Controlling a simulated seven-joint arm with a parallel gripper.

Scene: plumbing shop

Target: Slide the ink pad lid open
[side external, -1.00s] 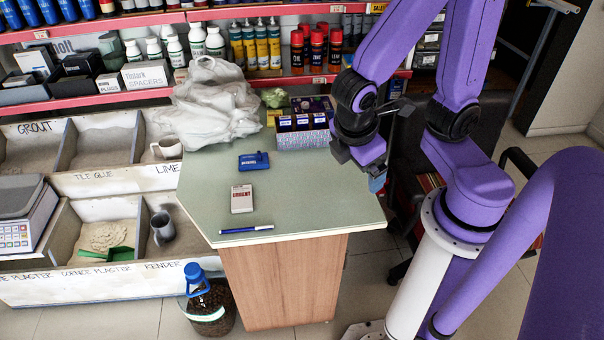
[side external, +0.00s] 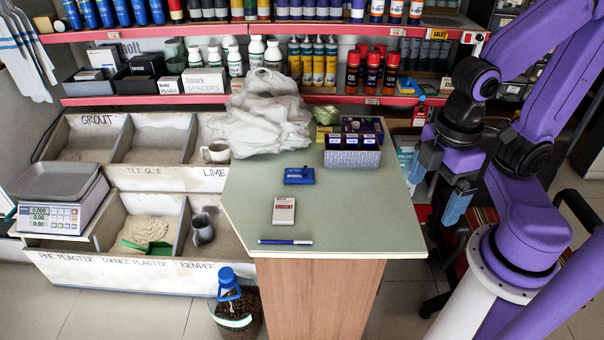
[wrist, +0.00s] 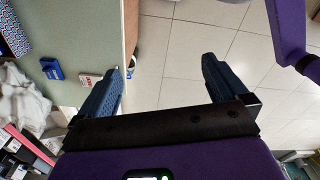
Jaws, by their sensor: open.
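A small flat blue case (side external: 299,176), which looks like the ink pad, lies on the green counter top (side external: 250,205). It also shows in the wrist view (wrist: 52,68). I cannot make out whether its lid is shut or partly slid. A whitish box (side external: 284,205) with red lettering lies in front of it. My gripper (side external: 438,185) is open and empty, past the right edge of the counter and well apart from the blue case. In the wrist view my gripper (wrist: 163,65) has its fingers wide apart over the floor.
A blue pen (side external: 285,242) lies near the front edge. A patterned holder (side external: 352,158) stands behind, to the right of the blue case. A crumpled white plastic bag (side external: 262,115) fills the back left. The counter's right front part is clear. Shelves with bottles stand behind.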

